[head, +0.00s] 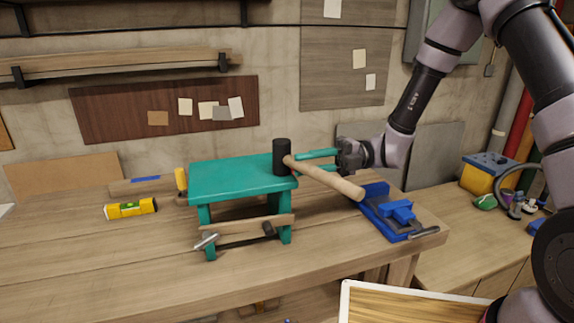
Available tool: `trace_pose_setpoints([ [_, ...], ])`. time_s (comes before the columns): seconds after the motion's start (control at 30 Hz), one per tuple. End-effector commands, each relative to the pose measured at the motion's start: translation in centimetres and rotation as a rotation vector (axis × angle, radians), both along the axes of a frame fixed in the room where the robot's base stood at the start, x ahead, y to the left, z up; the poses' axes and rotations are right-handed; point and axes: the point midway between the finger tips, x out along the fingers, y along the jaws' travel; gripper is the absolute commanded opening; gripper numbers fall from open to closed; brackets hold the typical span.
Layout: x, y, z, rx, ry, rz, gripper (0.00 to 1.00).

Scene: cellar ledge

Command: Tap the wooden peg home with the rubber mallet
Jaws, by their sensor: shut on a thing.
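The rubber mallet (326,178) has a black head and a pale wooden handle. Its head is at the right end of the teal stool's (225,177) top, and its handle slants down to the right. My gripper (304,162) reaches in from the right with teal fingers and is shut on the mallet's handle close to the head. I cannot tell whether the head touches the stool. A wooden bar (240,229) with metal and dark fittings runs across the stool's front legs. I cannot make out the wooden peg; the mallet or stool may hide it.
A blue vise (396,214) stands at the bench's right edge. A yellow level (130,208) and a yellow-handled tool (181,180) lie left of the stool. The bench (90,270) is clear at front left. A yellow-and-blue box (484,174) stands far right.

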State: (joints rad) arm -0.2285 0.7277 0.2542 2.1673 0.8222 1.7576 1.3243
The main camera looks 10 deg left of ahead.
Motion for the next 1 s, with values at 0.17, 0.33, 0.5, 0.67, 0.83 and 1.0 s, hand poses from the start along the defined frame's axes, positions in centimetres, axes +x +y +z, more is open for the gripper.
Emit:
trace_pose_setpoints([
  [0.17, 0.1, 0.0, 7.7, 0.006, -0.018, -0.001, 0.00],
  [0.33, 0.2, 0.1, 7.1, 0.004, -0.007, -0.001, 0.00],
  [0.5, 0.2, 0.1, 7.1, 0.004, -0.007, -0.001, 0.00],
  [0.67, 0.2, 0.1, 7.8, 0.005, -0.010, -0.002, 0.00],
  [0.83, 0.2, 0.1, 9.5, 0.006, -0.012, -0.002, 0.00],
  [1.0, 0.2, 0.1, 10.2, 0.004, -0.007, -0.002, 0.00],
])
